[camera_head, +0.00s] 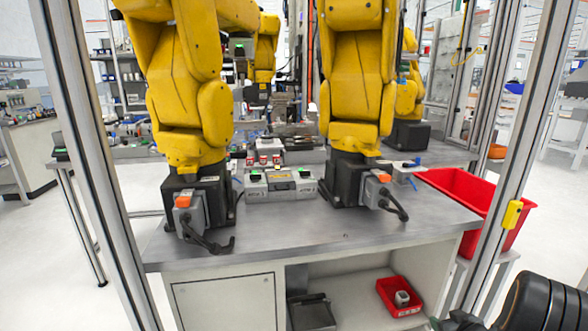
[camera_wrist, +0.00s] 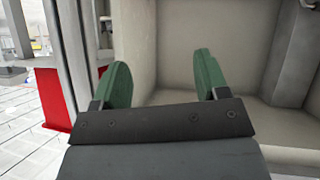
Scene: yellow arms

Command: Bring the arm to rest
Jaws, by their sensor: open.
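My gripper (camera_wrist: 161,72) shows in the wrist view with its two green fingers spread apart. Nothing is between them. The fingers point toward a pale, box-like recess with a beige back wall (camera_wrist: 170,40). In the head view, part of my dark arm (camera_head: 540,303) shows at the bottom right corner, to the right of the workbench. The gripper's fingers cannot be made out clearly there.
A workbench (camera_head: 300,236) carries two yellow robot arms (camera_head: 187,80) (camera_head: 355,75). Its open lower shelf holds a small red bin (camera_head: 399,297) and a dark tray (camera_head: 311,312). A large red crate (camera_head: 467,190) and a metal frame post (camera_head: 515,160) stand at the right.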

